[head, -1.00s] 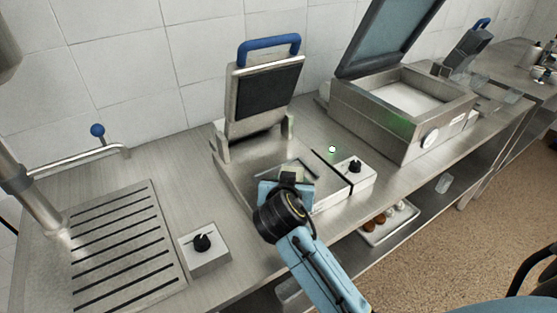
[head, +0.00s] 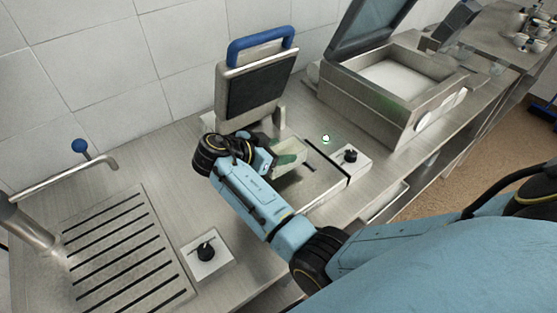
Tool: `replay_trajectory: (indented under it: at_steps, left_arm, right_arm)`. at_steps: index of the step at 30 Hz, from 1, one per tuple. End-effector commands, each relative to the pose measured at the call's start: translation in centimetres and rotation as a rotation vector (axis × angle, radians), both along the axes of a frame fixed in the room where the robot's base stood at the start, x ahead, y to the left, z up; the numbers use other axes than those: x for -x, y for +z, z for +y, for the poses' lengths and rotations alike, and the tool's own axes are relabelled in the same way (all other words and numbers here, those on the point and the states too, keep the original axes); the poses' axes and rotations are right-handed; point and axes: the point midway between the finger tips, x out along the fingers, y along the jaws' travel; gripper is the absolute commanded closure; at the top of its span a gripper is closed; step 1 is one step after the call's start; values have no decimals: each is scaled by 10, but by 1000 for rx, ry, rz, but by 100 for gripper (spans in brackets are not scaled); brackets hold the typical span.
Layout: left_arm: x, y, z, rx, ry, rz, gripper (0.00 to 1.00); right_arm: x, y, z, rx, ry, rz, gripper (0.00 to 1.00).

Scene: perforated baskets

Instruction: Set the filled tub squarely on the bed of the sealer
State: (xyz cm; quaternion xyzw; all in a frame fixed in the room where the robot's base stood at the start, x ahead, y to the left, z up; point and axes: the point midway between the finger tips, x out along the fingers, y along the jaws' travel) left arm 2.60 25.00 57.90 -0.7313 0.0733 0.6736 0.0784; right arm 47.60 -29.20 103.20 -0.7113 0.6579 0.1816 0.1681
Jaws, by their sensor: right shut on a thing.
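The sealer stands on the steel counter, its hinged lid (head: 255,85) raised by a blue handle and its bed (head: 318,185) low in front. My right gripper (head: 274,158) is over the left part of the bed, its arm reaching in from the lower right. It is shut on a small pale tub (head: 290,154) with something green showing in it. My wrist hides part of the tub and bed. I cannot tell whether the tub touches the bed or sits square. My left gripper is not in view.
A control box with a black knob (head: 350,157) is at the sealer's right. A larger open-lidded machine (head: 385,90) stands further right. A drain grate (head: 120,250) and a knob box (head: 206,255) are at the left. A tiled wall closes the back.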

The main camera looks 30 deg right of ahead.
Motion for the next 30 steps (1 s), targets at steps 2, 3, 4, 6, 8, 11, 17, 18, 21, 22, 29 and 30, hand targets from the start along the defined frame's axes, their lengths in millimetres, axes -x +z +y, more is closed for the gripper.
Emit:
replay_trajectory:
  at_steps: [2, 3, 4, 6, 8, 11, 17, 18, 21, 22, 29, 30]
  left_arm:
    - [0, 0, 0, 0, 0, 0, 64]
    - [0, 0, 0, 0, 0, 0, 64]
    - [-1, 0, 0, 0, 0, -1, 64]
    - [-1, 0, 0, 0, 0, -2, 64]
    - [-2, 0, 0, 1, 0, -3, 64]
    - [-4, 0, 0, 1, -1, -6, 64]
    - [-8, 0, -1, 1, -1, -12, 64]
    - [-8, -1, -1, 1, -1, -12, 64]
    - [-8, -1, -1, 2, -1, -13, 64]
    - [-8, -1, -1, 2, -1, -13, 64]
    - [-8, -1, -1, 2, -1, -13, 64]
    - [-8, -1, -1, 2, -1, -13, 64]
  right_arm:
    - [0, -8, 0, 2, 0, 2, 74]
    - [1, -14, -1, 2, 1, 3, 74]
    - [0, -19, -1, 2, 1, 4, 74]
    - [0, -29, -1, 3, 1, 2, 74]
    - [0, -35, -1, 2, 1, 2, 74]
    - [0, -38, -1, 1, 0, -1, 74]
    - [0, -38, 0, 1, 1, -2, 74]
    - [0, -39, 0, 1, 1, -2, 74]
    - [0, -39, 0, -1, 1, 0, 34]
    - [0, -39, 0, -1, 1, 0, 30]
    - [0, -39, 0, -1, 1, 0, 23]
    - [0, -39, 0, -1, 1, 0, 23]
